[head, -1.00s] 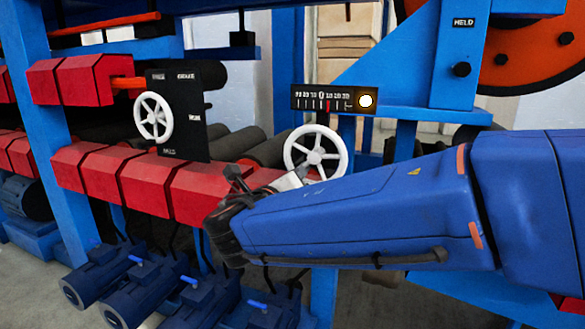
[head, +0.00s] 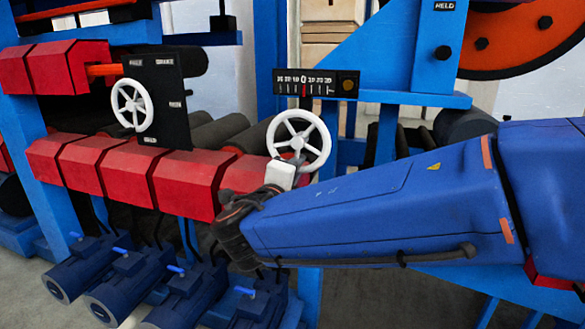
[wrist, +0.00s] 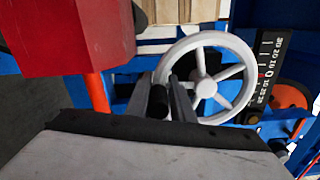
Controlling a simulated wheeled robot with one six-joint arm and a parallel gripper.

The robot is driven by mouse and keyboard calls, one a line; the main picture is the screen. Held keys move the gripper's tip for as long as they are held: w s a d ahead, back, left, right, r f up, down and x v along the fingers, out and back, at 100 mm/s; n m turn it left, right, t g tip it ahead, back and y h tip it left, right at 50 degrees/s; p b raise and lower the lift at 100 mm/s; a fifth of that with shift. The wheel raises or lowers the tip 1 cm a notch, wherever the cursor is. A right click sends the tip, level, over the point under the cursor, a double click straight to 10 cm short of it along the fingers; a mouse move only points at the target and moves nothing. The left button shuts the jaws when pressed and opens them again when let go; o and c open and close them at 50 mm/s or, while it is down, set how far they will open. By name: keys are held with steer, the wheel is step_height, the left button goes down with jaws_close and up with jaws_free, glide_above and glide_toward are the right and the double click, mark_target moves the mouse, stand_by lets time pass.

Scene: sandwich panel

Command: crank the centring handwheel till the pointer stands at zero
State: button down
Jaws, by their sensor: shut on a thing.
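The white centring handwheel (head: 325,145) stands upright below the dial, and it fills the middle of the wrist view (wrist: 236,54). My gripper (head: 293,166) is at its lower left rim in the head view. In the wrist view my gripper's fingers (wrist: 172,98) are closed around the wheel's dark crank knob (wrist: 158,101), which they partly hide. The black scale (head: 346,78) has a red pointer (head: 304,90) standing under the 0, as nearly as I can tell. The lamp (head: 348,85) at the scale's right end is dark.
A second white handwheel (head: 131,104) is on a black panel (head: 174,113) to the left. Red blocks (head: 185,183) lie close beside my gripper. Blue motors (head: 133,288) stand below. A blue frame (head: 415,60) and an orange wheel (head: 520,40) are at upper right.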

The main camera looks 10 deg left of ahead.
steer(key=shift+d+f+n, duration=0.25)
steer(key=shift+f+n, duration=0.05)
steer(key=shift+f, duration=0.1)
steer(key=c, duration=1.7)
jaws_free()
steer(key=shift+o, duration=0.3)
steer(key=shift+r, duration=0.1)
steer(key=shift+s+r, duration=0.1)
steer(key=s+a, duration=0.1)
steer(key=s, duration=1.6)
steer(key=shift+a, duration=0.15)
steer(key=shift+s, duration=0.1)
